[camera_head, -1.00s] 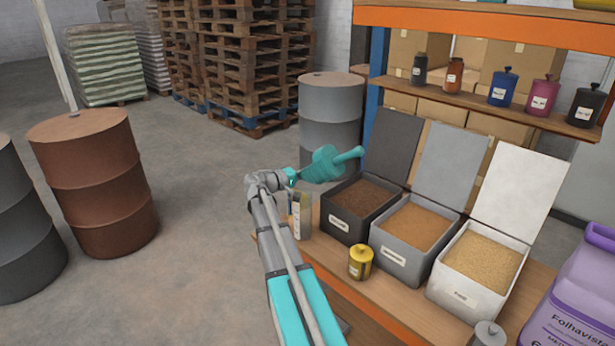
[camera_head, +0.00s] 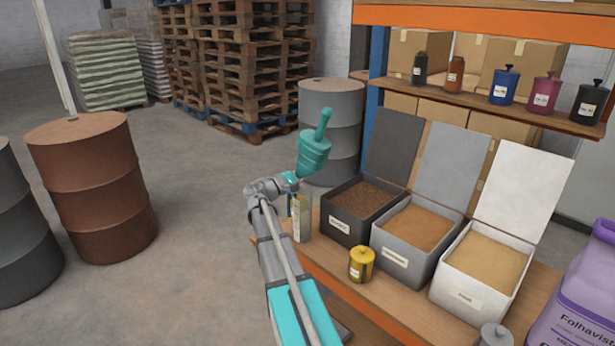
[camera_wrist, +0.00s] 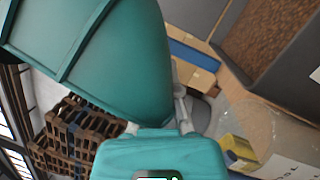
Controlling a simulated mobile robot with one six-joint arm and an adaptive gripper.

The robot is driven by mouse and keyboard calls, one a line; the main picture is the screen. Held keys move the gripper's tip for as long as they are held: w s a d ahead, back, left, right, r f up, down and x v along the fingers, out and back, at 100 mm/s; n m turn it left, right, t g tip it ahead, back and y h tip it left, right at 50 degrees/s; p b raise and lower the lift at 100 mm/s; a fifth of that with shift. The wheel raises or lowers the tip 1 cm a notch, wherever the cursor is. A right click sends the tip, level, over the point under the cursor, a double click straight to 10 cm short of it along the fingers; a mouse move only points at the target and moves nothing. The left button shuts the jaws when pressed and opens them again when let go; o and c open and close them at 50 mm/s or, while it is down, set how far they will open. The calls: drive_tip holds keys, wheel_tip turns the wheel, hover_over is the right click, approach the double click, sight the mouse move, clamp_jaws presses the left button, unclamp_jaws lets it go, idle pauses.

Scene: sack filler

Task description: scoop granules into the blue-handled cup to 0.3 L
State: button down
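A teal scoop (camera_head: 313,152) is at the end of my arm, tilted with its slim end pointing up. It fills the upper left of the wrist view (camera_wrist: 100,50). My gripper (camera_head: 292,180) moves with the scoop and appears shut on it; its fingertips are mostly hidden. Whether the scoop holds granules cannot be seen. A clear cup (camera_head: 304,220) with a narrow blue part at its left stands at the bench's left end, just below my gripper. Its fill level is not readable. Three open bins hold dark brown (camera_head: 369,197), orange-brown (camera_head: 417,228) and tan granules (camera_head: 485,262).
A yellow lidded canister (camera_head: 361,265) stands before the bins, with a grey lidded one (camera_head: 494,336) and a purple jug (camera_head: 580,290) to the right. The raised bin lids and an upper shelf (camera_head: 450,97) stand behind. A grey drum (camera_head: 331,130) is behind the scoop.

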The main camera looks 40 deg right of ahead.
drive_tip(key=shift+w+r+n+t+h+b, duration=0.1)
drive_tip(key=shift+n+t+h+b, duration=0.25)
drive_tip(key=shift+n, duration=0.7)
drive_tip(key=shift+r+n+t+h+b, duration=0.1)
drive_tip(key=shift+n+t+h+b, duration=0.2)
drive_tip(key=shift+n, duration=0.75)
drive_tip(key=r+m+g+y+p, duration=0.1)
drive_tip(key=r+m+p, duration=0.1)
drive_tip(key=p, duration=0.1)
drive_tip(key=shift+w+m, duration=0.1)
drive_tip(key=shift+m, duration=0.3)
drive_tip(key=m+p, duration=0.1)
drive_tip(key=r+m+p, duration=0.1)
drive_tip(key=shift+m+y+p, duration=0.3)
drive_tip(key=shift+y+p, duration=0.05)
drive_tip(key=shift+r+m+g+p, duration=0.1)
drive_tip(key=shift+m+g+p, duration=0.2)
drive_tip(key=shift+m, duration=0.2)
